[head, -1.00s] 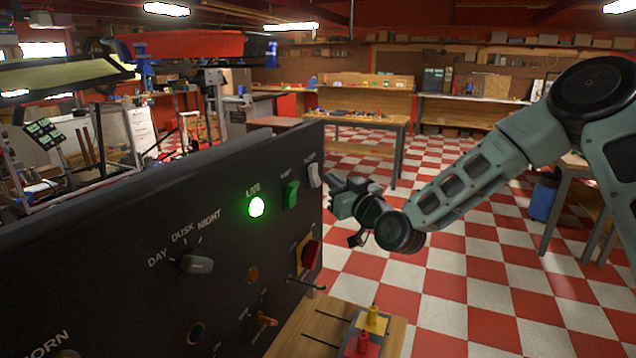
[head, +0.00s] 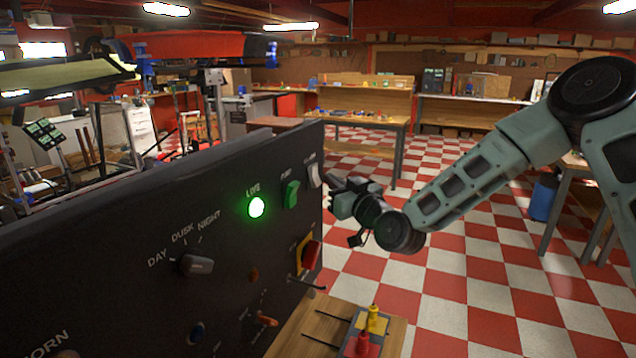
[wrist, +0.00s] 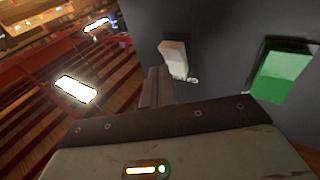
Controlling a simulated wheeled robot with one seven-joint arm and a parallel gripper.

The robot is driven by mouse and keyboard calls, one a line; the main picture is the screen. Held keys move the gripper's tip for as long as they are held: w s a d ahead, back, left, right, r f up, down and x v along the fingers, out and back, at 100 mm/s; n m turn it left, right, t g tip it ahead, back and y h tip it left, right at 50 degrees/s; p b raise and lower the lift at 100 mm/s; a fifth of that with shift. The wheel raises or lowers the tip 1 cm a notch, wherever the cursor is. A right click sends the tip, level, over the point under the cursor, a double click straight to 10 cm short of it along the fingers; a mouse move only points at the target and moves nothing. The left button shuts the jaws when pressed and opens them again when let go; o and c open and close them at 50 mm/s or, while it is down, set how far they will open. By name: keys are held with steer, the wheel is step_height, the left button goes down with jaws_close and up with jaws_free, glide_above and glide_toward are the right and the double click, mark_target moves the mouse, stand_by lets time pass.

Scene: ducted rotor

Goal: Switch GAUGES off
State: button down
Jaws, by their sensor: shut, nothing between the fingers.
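The black panel (head: 120,270) fills the left and centre of the head view. A white rocker switch (head: 314,175) sits near its upper right edge, with a small label above that is too blurred to read. It also shows in the wrist view (wrist: 173,59). A green rocker switch (head: 291,195) is to its left, and shows at right in the wrist view (wrist: 275,75). My gripper (head: 333,184) is shut and empty, just right of the white switch. In the wrist view the closed fingers (wrist: 157,84) point at the panel just beside the white switch; whether they touch it is unclear.
A lit green LIVE lamp (head: 256,207), a DAY/DUSK/NIGHT knob (head: 197,264), a red switch (head: 311,255) and an orange toggle (head: 266,321) are on the panel. A box with yellow and red plungers (head: 373,320) stands below.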

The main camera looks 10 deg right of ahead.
steer(key=shift+f, duration=0.1)
stand_by(0.3)
steer(key=shift+w+a+f+b, duration=0.1)
steer(key=shift+w+a+b, duration=0.15)
steer(key=shift+b, duration=0.2)
steer(key=shift+w+a+f+b, duration=0.15)
steer(key=shift+w+a+b, duration=0.05)
steer(key=shift+a+b, duration=0.2)
stand_by(0.6)
steer(key=shift+d, duration=0.1)
steer(key=shift+s+d+r, duration=0.3)
steer(key=shift+s+d, duration=0.2)
steer(key=shift+d, duration=0.05)
stand_by(0.3)
steer(key=s+d, duration=0.1)
steer(key=d+r+p, duration=0.1)
steer(key=s+d+r, duration=0.1)
steer(key=shift+s+d+r, duration=0.1)
steer(key=shift+s+d, duration=0.2)
steer(key=shift+d, duration=0.05)
